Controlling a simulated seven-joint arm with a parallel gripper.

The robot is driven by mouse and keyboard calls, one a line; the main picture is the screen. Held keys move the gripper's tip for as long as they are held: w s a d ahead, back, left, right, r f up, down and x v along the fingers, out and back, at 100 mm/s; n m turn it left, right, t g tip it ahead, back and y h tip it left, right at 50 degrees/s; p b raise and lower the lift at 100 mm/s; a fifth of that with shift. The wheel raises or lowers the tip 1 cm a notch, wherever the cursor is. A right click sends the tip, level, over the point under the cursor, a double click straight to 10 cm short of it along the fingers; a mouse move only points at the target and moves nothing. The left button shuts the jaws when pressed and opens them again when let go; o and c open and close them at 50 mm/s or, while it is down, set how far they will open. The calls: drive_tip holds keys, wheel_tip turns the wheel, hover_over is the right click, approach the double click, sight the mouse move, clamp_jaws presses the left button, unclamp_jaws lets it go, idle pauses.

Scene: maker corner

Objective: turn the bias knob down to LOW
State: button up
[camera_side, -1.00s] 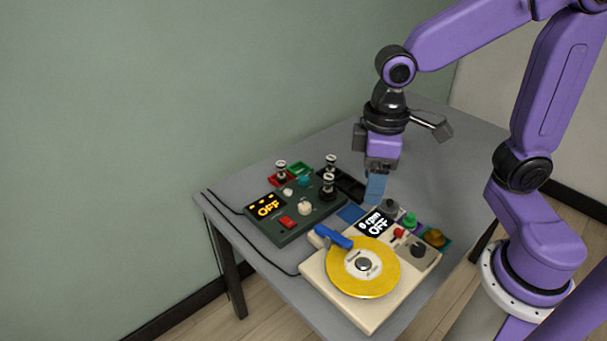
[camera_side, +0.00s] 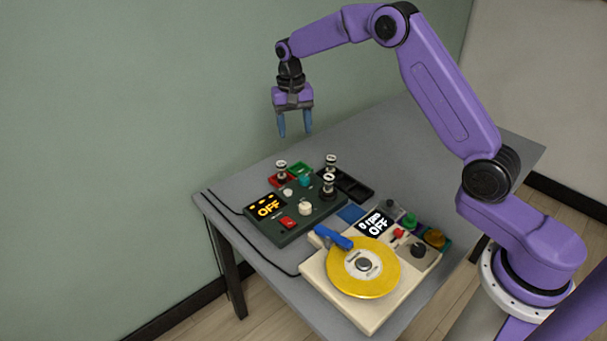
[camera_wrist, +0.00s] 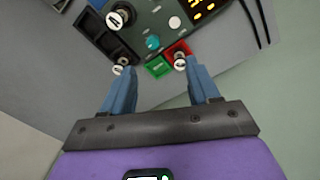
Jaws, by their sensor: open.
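I cannot read labels, so which knob is the bias knob is unclear. The wrist view shows the teal knob (camera_wrist: 152,42) and the white knob (camera_wrist: 175,22); the cream knob is out of that view. My gripper (camera_side: 295,135) is open and empty, pointing down above the box's far end; its fingers (camera_wrist: 161,72) frame the wrist view.
Tubes stand in the red tray (camera_side: 272,182), near the black tray (camera_side: 355,190) and on the box. A green tray (camera_side: 301,167) is beside the red one. The cream turntable (camera_side: 340,306) with a yellow disc is in front. The table's back right is clear.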

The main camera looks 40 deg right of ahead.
drive_tip(key=w+d+f+m, duration=0.2)
drive_tip(key=d, duration=0.2)
approach(304, 177)
wheel_tip(304, 177, down, 9)
drive_tip(key=shift+s+d+r, duration=0.1)
drive_tip(key=shift+s+r, duration=0.05)
drive_tip(key=shift+r, duration=0.05)
idle(0.3)
drive_tip(key=c, duration=1)
